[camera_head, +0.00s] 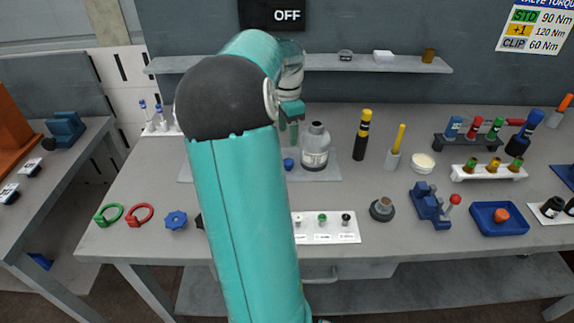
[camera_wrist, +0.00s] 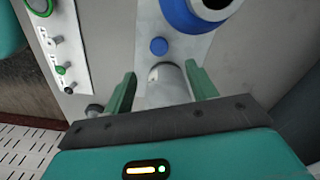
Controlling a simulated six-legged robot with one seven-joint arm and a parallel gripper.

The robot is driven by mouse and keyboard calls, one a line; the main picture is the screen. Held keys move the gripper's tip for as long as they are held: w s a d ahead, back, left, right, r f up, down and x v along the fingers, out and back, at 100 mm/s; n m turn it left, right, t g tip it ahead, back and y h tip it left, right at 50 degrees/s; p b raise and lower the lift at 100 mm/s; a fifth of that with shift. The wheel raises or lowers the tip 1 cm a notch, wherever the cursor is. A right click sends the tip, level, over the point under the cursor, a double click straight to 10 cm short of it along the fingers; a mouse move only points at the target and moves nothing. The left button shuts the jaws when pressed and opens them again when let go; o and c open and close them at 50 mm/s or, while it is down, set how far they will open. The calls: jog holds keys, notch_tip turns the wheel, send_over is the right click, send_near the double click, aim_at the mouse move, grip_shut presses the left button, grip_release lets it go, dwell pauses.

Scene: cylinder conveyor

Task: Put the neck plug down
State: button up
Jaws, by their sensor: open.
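My gripper (camera_wrist: 163,90) is open, its two green fingers apart. A pale grey cylindrical piece (camera_wrist: 168,80) shows between and beyond them; I cannot tell whether they touch it. In the head view my gripper (camera_head: 291,125) is above the back of the bench, partly hidden by my arm. A small blue round piece (camera_wrist: 158,46) lies just beyond the fingers on the grey mat (camera_wrist: 118,30), and also shows in the head view (camera_head: 289,163). I cannot tell which piece is the neck plug.
A white card (camera_head: 335,232) with small plugs lies in front. A black and yellow cylinder (camera_head: 362,135) and a yellow-handled tool in a holder (camera_head: 394,150) stand to the right. A wall shelf (camera_head: 400,65) is behind. A blue star knob (camera_head: 176,220) lies at front left.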

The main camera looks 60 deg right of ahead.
aim_at(288, 161)
notch_tip(288, 161, down, 10)
jog(key=shift+f, duration=0.25)
jog(key=c, duration=1.1)
jog(key=shift+r, duration=0.6)
notch_tip(288, 161, up, 2)
jog(key=shift+s+a+r, duration=0.1)
jog(key=shift+a+r, duration=0.05)
jog(key=shift+r, duration=0.05)
jog(key=s+a+r, duration=0.1)
jog(key=a+r, duration=0.2)
jog(key=a, duration=0.1)
jog(key=s+a+r, duration=0.1)
jog(key=a+r, duration=0.2)
jog(key=a, duration=0.1)
jog(key=s+a+r, duration=0.2)
jog(key=a+r, duration=0.1)
jog(key=a, duration=0.2)
jog(key=shift+a+r, duration=0.1)
jog(key=shift+r, duration=0.1)
